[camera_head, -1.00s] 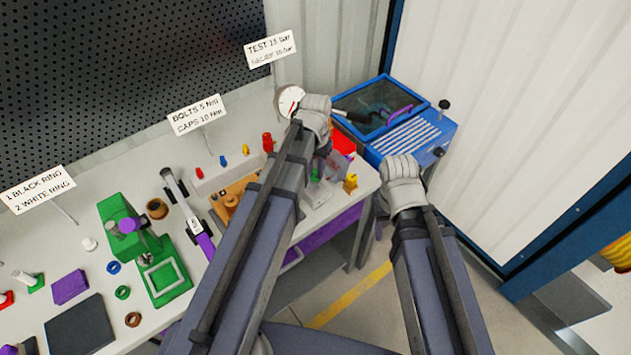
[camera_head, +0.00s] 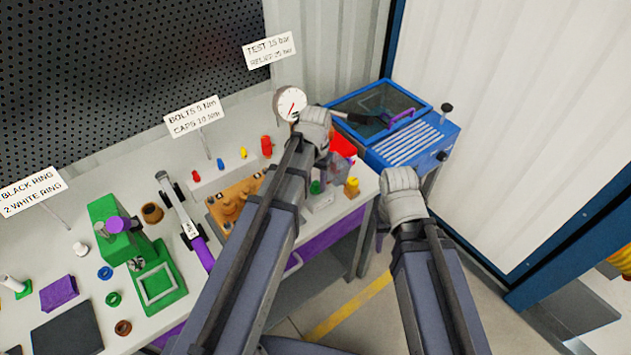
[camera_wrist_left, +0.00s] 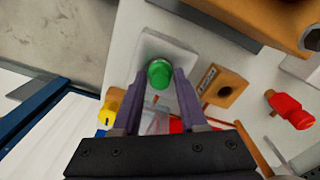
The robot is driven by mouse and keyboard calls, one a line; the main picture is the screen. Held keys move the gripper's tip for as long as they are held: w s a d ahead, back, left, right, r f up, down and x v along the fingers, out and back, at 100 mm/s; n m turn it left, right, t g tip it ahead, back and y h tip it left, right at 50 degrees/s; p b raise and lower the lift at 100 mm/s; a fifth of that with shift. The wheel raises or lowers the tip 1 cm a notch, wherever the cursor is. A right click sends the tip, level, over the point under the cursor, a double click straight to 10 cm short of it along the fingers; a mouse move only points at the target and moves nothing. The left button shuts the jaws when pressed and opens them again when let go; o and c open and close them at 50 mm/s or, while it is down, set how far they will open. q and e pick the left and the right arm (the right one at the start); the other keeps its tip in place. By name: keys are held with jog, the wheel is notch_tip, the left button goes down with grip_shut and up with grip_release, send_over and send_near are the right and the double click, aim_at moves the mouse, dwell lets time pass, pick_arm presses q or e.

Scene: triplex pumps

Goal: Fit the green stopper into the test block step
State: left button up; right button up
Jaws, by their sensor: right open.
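The green stopper (camera_head: 315,187) stands upright on a pale grey block (camera_head: 318,202) near the front right of the bench. In the left wrist view the stopper (camera_wrist_left: 159,73) lies between the fingertips of my left gripper (camera_wrist_left: 161,76), which look spread on either side of it. I cannot tell whether they touch it. An orange block with a dark round hole (camera_wrist_left: 224,88) stands beside the grey block; my arm hides it in the head view. I cannot tell which block is the test block. My right gripper (camera_head: 383,238) is low, off the bench's right edge, open.
A yellow piece (camera_head: 352,187) stands right of the green stopper. A red bin (camera_head: 343,147) and a pressure gauge (camera_head: 290,104) are behind. A wooden tray (camera_head: 225,208) is to the left. A blue cabinet (camera_head: 425,140) stands beyond the bench's right end.

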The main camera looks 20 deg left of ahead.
aim_at(315, 183)
pick_arm(q)
jog(key=shift+o, duration=0.7)
jog(key=shift+r, duration=0.1)
notch_tip(315, 183, up, 12)
jog(key=p, duration=1.2)
jog(key=s+d+m+y, duration=0.1)
jog(key=s+d, duration=0.9)
jog(key=s, duration=0.4)
jog(key=shift+s+d+m, duration=0.15)
jog(key=shift+d+m, duration=0.1)
jog(key=shift+m, duration=0.05)
jog(key=shift+r, duration=0.1)
notch_tip(315, 183, down, 6)
jog(key=b, duration=0.5)
jog(key=shift+b, duration=0.35)
